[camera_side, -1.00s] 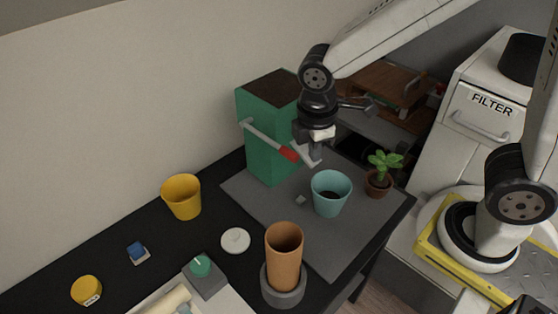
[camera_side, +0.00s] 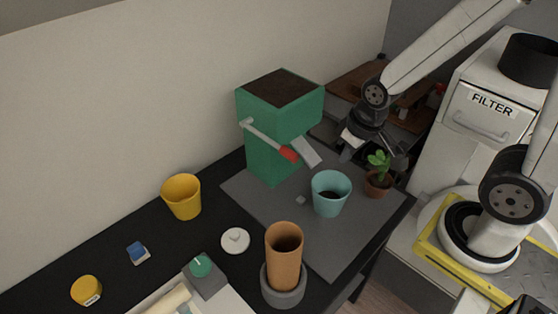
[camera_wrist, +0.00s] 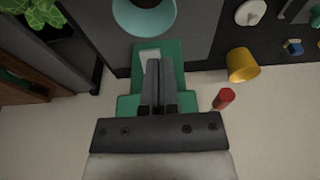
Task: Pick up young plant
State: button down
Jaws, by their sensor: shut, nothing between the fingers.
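The young plant (camera_side: 378,167) has bright green leaves and stands upright in a small terracotta pot (camera_side: 377,186) at the right edge of the grey mat. In the side view my gripper (camera_side: 346,155) is just behind and left of the plant, apart from it. In the wrist view, my gripper's fingers (camera_wrist: 154,63) are shut together with nothing between them. Green leaves (camera_wrist: 42,12) show at the top left corner there, away from the fingers; their pot is out of frame.
A teal pot (camera_side: 330,195) stands on the grey mat (camera_side: 325,240), left of the plant. A green soil-topped box (camera_side: 262,145) with a red-tipped lever (camera_side: 288,154) is behind it. An orange cylinder (camera_side: 284,258) stands in front. A yellow cup (camera_side: 183,198) is at left.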

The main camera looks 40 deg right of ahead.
dwell(0.4)
jog(key=shift+c, duration=2.2)
grip_release()
